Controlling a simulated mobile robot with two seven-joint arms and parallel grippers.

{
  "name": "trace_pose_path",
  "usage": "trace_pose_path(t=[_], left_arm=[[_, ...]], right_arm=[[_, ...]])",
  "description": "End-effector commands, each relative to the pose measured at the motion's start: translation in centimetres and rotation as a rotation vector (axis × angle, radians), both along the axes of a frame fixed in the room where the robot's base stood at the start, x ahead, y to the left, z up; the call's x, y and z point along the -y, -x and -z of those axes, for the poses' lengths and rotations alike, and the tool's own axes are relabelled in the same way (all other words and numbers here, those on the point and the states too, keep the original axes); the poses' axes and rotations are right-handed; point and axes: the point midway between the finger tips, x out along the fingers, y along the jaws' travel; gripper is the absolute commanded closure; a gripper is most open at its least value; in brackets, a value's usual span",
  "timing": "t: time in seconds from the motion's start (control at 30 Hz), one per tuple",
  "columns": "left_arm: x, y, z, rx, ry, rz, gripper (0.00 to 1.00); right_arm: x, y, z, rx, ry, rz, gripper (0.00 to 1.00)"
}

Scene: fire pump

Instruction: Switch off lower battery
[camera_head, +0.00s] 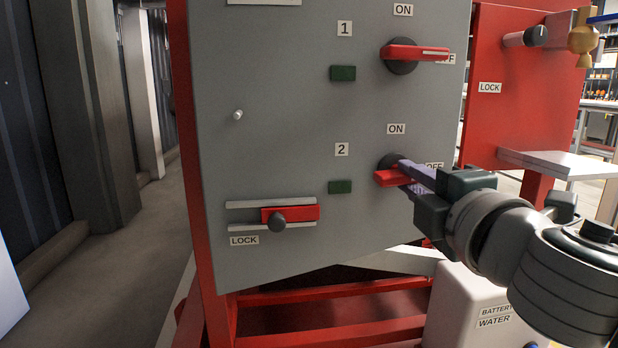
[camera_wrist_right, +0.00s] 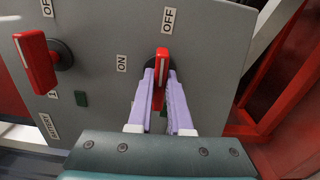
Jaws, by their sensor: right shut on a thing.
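The lower battery switch, marked 2, has a red handle (camera_head: 386,179) on a dark round knob on the grey panel (camera_head: 275,120). Its handle (camera_wrist_right: 164,62) lies roughly level in the head view, towards the OFF label at its right. The ON label is above it. My right gripper (camera_head: 409,175) reaches in from the right and is shut on this handle. In the wrist view its two pale purple fingers (camera_wrist_right: 161,78) stand on either side of the red handle. The gripper hides part of the handle and the OFF label in the head view. My left gripper is not in view.
The upper switch (camera_head: 415,52), marked 1, is above with its red handle pointing right to OFF. A red sliding latch (camera_head: 290,214) marked LOCK is at lower left. A white battery water container (camera_head: 465,300) stands below.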

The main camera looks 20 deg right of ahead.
Motion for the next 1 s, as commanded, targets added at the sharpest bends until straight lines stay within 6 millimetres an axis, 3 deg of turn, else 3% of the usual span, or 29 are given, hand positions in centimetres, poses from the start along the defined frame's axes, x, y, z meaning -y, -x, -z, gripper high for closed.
trace_pose_path(t=[0.1, 0.37, 0.4, 0.63, 1.0], left_arm=[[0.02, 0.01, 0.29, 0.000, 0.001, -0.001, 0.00], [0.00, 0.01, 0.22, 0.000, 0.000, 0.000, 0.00], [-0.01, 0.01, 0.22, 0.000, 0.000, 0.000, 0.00], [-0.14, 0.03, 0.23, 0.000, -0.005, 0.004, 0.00], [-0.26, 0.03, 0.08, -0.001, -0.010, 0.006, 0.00]], right_arm=[[0.03, 0.04, 0.20, 0.018, -0.081, 0.002, 1.00], [0.04, 0.02, 0.11, 0.019, -0.086, 0.001, 1.00], [0.04, 0.02, 0.11, 0.019, -0.086, 0.001, 0.78], [0.03, 0.02, 0.07, 0.019, -0.084, 0.001, 0.53], [-0.19, 0.82, 0.07, 0.019, -0.083, 0.000, 0.53]])
